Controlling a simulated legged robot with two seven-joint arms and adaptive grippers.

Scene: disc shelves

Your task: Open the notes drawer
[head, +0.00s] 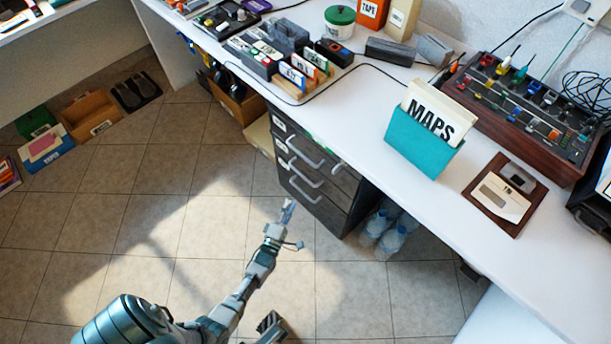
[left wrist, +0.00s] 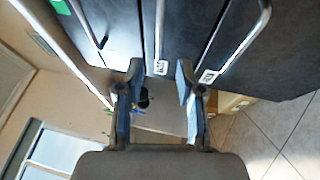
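The dark grey drawer cabinet (head: 312,178) stands under the white desk, with several drawers and silver bar handles, and its drawers look shut. Small white labels sit on the drawer fronts; I cannot read which one says notes. My left gripper (head: 288,207) is in front of the cabinet, near its lower front. In the left wrist view the gripper (left wrist: 159,68) has its two fingers spread with nothing between them. A dark part of mine at the bottom edge may be my right gripper.
The white desk (head: 370,130) overhangs the cabinet and carries a teal MAPS holder (head: 425,140) and a mixer-like console (head: 525,110). Water bottles (head: 388,232) stand right of the cabinet; a cardboard box (head: 238,103) stands left. The tiled floor (head: 150,215) in front is clear.

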